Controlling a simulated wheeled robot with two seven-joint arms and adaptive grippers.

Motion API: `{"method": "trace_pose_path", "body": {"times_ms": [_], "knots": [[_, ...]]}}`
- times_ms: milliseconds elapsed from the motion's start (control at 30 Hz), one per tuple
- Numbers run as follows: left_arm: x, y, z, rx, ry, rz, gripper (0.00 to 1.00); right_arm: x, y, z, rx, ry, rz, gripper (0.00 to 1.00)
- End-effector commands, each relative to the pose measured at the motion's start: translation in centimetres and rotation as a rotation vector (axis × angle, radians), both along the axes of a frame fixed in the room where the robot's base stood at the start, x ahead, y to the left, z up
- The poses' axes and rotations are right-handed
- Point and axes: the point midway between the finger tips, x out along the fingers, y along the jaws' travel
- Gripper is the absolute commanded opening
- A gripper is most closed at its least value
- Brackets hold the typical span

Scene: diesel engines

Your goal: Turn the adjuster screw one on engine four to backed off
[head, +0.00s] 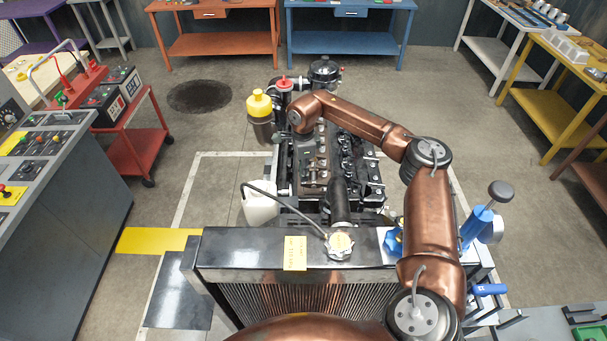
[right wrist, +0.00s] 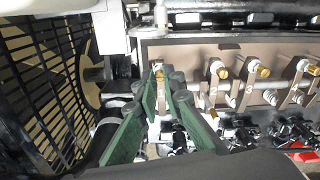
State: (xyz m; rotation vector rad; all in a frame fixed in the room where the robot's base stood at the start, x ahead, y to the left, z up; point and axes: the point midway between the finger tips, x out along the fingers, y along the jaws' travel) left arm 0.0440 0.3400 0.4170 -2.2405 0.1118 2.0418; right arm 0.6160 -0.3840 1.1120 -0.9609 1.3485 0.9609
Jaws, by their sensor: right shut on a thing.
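The engine (head: 345,165) stands in the middle of the head view behind its radiator (head: 240,247). My right arm reaches over it from the lower right, its wrist above the rocker row; its fingertips are hard to make out there. In the right wrist view, my right gripper (right wrist: 164,80) has its green fingers closed in on the rocker nearest the fan. The small brass adjuster screw one (right wrist: 158,71) shows between the fingertips, partly hidden by them. Its turned position cannot be told. My left gripper is in neither view.
Neighbouring rockers with brass screws (right wrist: 222,73) stand close to the right of the fingers. The fan grille (right wrist: 45,110) is on the left. A blue tool (head: 476,226) stands at the radiator's right end. A red cart (head: 135,150) and grey console (head: 60,190) stand left.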

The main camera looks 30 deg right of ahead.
Motion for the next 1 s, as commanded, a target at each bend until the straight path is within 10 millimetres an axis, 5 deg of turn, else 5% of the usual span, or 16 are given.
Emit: {"method": "trace_pose_path", "body": {"times_ms": [667,700,1000], "knots": [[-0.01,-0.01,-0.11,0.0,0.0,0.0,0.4,0.08,0.08,0.09,0.001,-0.003,0.06,0.0],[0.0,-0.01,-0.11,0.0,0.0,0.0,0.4,0.08,0.08,0.1,0.001,-0.003,0.06,0.1],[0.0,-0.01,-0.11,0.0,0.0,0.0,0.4,0.03,0.04,0.03,0.001,-0.001,0.059,0.26]]}}
